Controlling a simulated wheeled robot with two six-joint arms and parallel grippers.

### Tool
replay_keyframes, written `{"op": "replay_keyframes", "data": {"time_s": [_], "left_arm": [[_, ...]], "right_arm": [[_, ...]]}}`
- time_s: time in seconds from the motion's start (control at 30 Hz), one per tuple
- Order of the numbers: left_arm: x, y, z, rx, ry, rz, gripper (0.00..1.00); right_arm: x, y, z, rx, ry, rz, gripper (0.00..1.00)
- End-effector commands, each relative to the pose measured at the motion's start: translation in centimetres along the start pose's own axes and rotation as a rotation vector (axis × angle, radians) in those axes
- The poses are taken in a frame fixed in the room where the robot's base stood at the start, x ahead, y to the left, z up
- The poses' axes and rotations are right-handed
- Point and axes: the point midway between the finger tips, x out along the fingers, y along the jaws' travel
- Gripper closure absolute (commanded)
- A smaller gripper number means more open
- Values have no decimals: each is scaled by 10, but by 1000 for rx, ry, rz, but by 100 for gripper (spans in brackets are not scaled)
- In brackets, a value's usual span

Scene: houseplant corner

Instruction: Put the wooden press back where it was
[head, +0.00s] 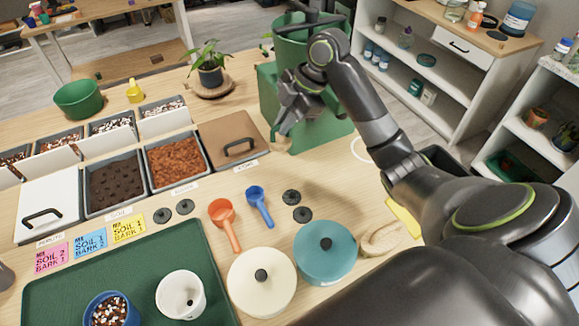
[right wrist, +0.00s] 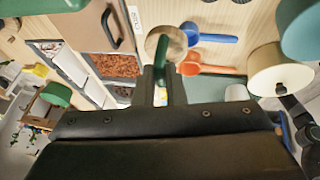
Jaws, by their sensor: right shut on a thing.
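My right gripper (head: 287,112) is shut on the wooden press (head: 281,138) and holds it near the front of a green container at the back of the table. In the right wrist view, the press's round wooden face (right wrist: 178,47) shows just beyond the fingers of my right gripper (right wrist: 162,80), with a green part between them. A white ring outline (head: 358,151) lies on the bare table right of the press, partly hidden by my right arm. My left gripper is not in view.
The green container (head: 325,137) stands behind the gripper. A brown lidded bin (head: 222,131) and a bark bin (head: 175,163) lie to the left. Orange (head: 222,214) and blue (head: 258,200) scoops, a cream lidded pot (head: 250,290) and a teal one (head: 322,265) stand nearer.

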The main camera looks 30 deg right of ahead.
Motion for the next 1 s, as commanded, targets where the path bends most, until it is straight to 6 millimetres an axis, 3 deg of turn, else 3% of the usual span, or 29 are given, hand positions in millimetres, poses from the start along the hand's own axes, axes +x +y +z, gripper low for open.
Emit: {"op": "replay_keyframes", "data": {"time_s": [0.2, 0.4, 0.67, 0.83, 1.0], "left_arm": [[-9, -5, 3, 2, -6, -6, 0], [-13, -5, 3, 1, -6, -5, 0], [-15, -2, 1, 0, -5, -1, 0], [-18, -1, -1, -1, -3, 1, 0], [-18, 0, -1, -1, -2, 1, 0]], "right_arm": [[54, -13, 22, 5, 2, -6, 100], [90, -20, 37, 2, 0, -2, 100], [108, -24, 45, 3, -1, -2, 100], [130, -29, 54, 3, -1, -2, 100], [134, -29, 56, -1, -1, 1, 100]]}}
